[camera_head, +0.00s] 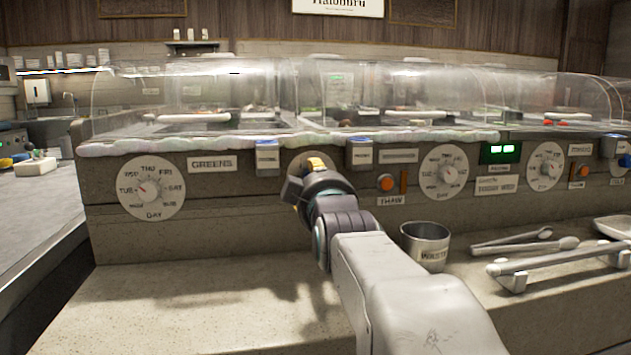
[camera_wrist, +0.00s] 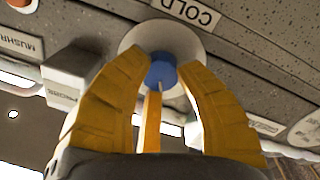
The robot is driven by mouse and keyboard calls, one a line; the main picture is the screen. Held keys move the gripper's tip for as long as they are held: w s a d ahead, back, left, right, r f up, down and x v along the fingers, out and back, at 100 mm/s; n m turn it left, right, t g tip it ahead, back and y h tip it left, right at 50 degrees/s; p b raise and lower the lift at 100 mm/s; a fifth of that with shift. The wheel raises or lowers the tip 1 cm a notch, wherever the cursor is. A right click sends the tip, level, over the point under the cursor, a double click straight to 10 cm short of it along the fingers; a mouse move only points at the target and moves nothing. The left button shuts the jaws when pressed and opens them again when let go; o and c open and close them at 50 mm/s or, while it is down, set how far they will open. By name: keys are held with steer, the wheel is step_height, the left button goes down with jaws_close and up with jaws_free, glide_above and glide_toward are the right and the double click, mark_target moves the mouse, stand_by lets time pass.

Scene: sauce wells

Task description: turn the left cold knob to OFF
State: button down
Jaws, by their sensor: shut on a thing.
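The left cold knob (camera_wrist: 161,74) is small and blue, on a round pale plate (camera_wrist: 134,38) in the wrist view. A COLD label (camera_wrist: 190,11) is beside the plate. My gripper (camera_wrist: 165,68) has its yellow fingers closed around the knob. In the head view my gripper (camera_head: 316,164) is at the counter's front panel, between the GREENS label (camera_head: 211,163) and the THAW label (camera_head: 390,200). There it hides the knob and most of its plate. I cannot tell which setting the knob points to.
A DAY dial (camera_head: 152,188) is to the left and another dial (camera_head: 444,172) to the right. Blue-topped boxes (camera_head: 267,156) (camera_head: 360,153) flank my gripper. The ledge at left (camera_head: 190,290) is clear.

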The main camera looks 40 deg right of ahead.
steer(key=shift+a+r+n, duration=0.1)
steer(key=shift+r+n, duration=0.05)
steer(key=shift+n, duration=0.35)
steer(key=c, duration=0.8)
jaws_free()
steer(key=shift+w, duration=0.1)
steer(key=shift+v, duration=3.75)
